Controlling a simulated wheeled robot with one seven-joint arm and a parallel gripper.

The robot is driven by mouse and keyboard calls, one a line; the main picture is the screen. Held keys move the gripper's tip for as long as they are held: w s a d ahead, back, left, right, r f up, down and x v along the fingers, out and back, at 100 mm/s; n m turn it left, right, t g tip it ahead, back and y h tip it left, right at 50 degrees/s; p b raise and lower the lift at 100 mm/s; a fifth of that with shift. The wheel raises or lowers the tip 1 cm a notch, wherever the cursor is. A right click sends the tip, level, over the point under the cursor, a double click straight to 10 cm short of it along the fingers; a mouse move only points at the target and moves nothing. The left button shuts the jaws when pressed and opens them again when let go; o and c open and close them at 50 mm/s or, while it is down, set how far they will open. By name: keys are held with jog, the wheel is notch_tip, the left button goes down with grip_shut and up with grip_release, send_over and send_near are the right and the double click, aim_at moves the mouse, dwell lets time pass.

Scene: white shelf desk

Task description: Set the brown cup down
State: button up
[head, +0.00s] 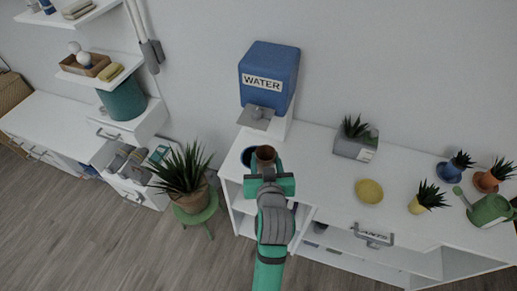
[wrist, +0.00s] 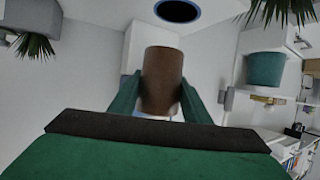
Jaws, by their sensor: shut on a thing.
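The brown cup (head: 265,154) is between the fingers of my gripper (head: 267,172) at the left end of the white shelf desk (head: 322,180). In the wrist view the brown cup (wrist: 161,82) shows between the two green fingers of my gripper (wrist: 160,100), which is shut on it. A dark blue round thing (head: 247,156) lies just left of the cup in the head view. The cup's underside is hidden, so I cannot tell if it touches the desk.
A blue water dispenser (head: 268,72) stands behind the cup. A potted plant (head: 186,178) on a green stool is to the left. A grey planter (head: 355,141), a yellow dish (head: 369,191) and several small pots stand to the right. Desk top between the cup and the dish is clear.

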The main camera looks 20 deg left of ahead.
jog(key=w+a+f, duration=0.2)
jog(key=w+f, duration=0.1)
jog(key=w, duration=0.1)
jog(key=w+a+f, duration=0.2)
jog(key=w+f, duration=0.1)
jog(key=w+a+f, duration=0.3)
jog(key=w, duration=0.1)
jog(key=shift+w, duration=0.3)
jog(key=shift+w+a+f, duration=0.15)
jog(key=shift+w+f, duration=0.15)
jog(key=shift+f, duration=1.7)
jog(key=o, duration=1.1)
jog(key=shift+f, duration=0.15)
jog(key=shift+o, duration=0.2)
